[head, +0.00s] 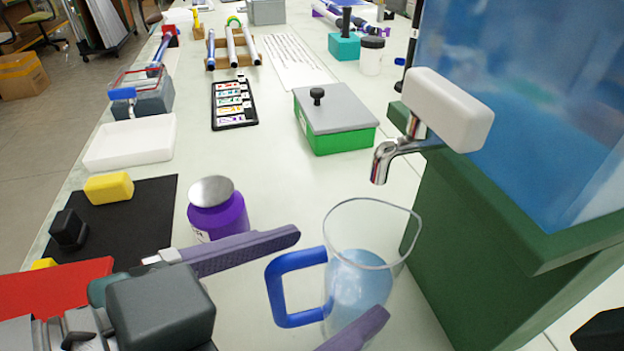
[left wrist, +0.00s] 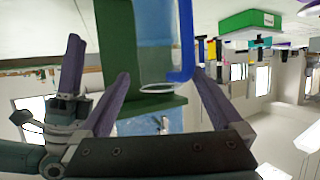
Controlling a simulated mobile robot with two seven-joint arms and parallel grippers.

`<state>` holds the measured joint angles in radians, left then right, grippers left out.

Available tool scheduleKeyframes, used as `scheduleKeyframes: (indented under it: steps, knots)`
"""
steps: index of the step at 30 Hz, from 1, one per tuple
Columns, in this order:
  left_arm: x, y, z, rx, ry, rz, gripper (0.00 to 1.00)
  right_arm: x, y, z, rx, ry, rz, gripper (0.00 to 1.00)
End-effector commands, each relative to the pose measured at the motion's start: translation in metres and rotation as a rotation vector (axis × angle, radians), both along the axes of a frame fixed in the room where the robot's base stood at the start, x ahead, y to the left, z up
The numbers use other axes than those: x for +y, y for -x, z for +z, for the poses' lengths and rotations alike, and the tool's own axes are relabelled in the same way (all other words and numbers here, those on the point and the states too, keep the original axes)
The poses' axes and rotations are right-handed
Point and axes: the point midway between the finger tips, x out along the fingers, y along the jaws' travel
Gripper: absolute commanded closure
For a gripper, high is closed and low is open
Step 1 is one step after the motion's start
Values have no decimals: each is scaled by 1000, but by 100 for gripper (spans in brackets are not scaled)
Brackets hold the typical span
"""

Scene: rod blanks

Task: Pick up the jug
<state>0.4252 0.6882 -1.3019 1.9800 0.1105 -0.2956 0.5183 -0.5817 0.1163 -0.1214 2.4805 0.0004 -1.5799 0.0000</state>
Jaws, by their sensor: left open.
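The jug (head: 372,268) is clear, with a blue-tinted lower part and a blue handle (head: 272,290) on its left. It stands upright on the table below a metal tap. My left gripper (head: 341,272) is open at the handle side. One purple finger is beyond the handle and the other crosses in front of the jug's lower part. In the left wrist view the blue handle (left wrist: 187,45) and the rim (left wrist: 160,87) show near the open fingers. I cannot tell whether a finger touches the jug. The right gripper cannot be made out.
The tap (head: 383,160) and the dispenser's green stand (head: 480,265) are close on the right. A purple jar (head: 218,215) is just behind the left finger. A green box with a grey lid (head: 340,138) is farther back. Clear table lies between the jar and that box.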

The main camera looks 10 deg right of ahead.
Motion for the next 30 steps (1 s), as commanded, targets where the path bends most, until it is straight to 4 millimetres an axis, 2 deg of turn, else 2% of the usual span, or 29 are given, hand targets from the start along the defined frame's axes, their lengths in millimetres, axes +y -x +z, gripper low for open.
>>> scheduleKeyframes:
  steps: [5,12,21,23,30]
  knots:
    - [-15,-7,-7,-2,0,-1,0,0,-1,-3,-2,-1,-1,68]
    - [-46,-24,-22,-2,0,-1,0,0,-1,-11,-2,0,-1,68]
    - [-51,-26,-24,0,-1,0,0,-1,-1,-11,-2,3,0,68]
    - [-51,-26,-24,0,-1,0,5,-1,-1,-11,-2,4,1,68]
    - [-51,-26,-24,0,-1,1,31,-2,-1,-11,-2,8,4,68]
